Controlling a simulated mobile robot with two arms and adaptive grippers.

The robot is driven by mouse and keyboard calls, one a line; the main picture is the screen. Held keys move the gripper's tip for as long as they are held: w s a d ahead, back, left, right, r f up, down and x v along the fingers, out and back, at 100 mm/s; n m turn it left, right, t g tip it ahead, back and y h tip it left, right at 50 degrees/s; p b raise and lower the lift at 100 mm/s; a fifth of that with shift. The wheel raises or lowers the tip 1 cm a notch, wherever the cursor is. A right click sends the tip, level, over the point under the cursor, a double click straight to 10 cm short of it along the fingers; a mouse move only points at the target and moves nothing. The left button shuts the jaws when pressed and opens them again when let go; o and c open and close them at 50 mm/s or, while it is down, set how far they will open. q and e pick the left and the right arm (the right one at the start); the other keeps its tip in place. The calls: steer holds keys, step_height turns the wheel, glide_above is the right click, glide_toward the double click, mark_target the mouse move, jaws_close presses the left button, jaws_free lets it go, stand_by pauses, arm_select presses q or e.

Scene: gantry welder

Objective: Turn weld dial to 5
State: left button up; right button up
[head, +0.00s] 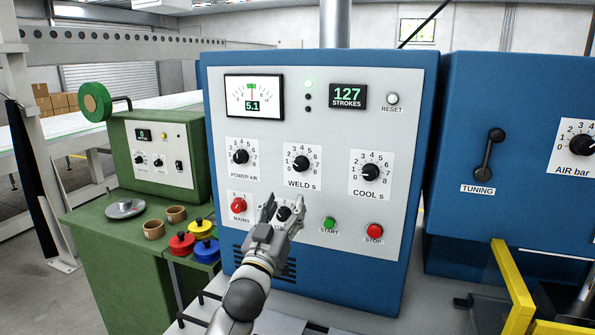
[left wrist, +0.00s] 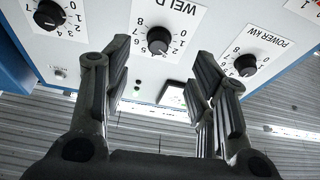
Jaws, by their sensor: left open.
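The weld dial (head: 301,163) is a black round knob on a white scale card in the middle of the grey panel, between the power and cool dials. Its exact setting is too small to read surely. My left gripper (head: 283,206) is open and empty, in front of the panel and below the weld dial. In the left wrist view the weld dial (left wrist: 158,40) shows beyond and between the two open fingers (left wrist: 162,62), apart from them. The gripper partly hides a lower dial (head: 284,213). My right gripper is out of view.
Nearby on the panel are the power dial (head: 240,157), cool dial (head: 370,172), red mains knob (head: 238,205), green start button (head: 329,224) and red stop button (head: 375,231). A green bench (head: 110,260) stands left. A yellow frame (head: 514,285) stands at lower right.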

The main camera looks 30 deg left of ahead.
mark_target(298, 167)
arm_select(q)
steer(key=p+x, duration=0.1)
steer(key=x, duration=0.2)
steer(key=r+p+x, duration=0.1)
steer(key=x, duration=0.2)
steer(key=r+p+x, duration=0.1)
steer(key=p+x, duration=0.1)
steer(key=x, duration=0.2)
steer(key=shift+s+a, duration=0.1)
steer(key=shift+s, duration=0.25)
steer(key=shift+w+a+r+p, duration=0.1)
steer(key=shift+w+p, duration=0.2)
steer(key=shift+w, duration=0.3)
steer(key=c, duration=1)
steer(key=shift+m+t, duration=0.3)
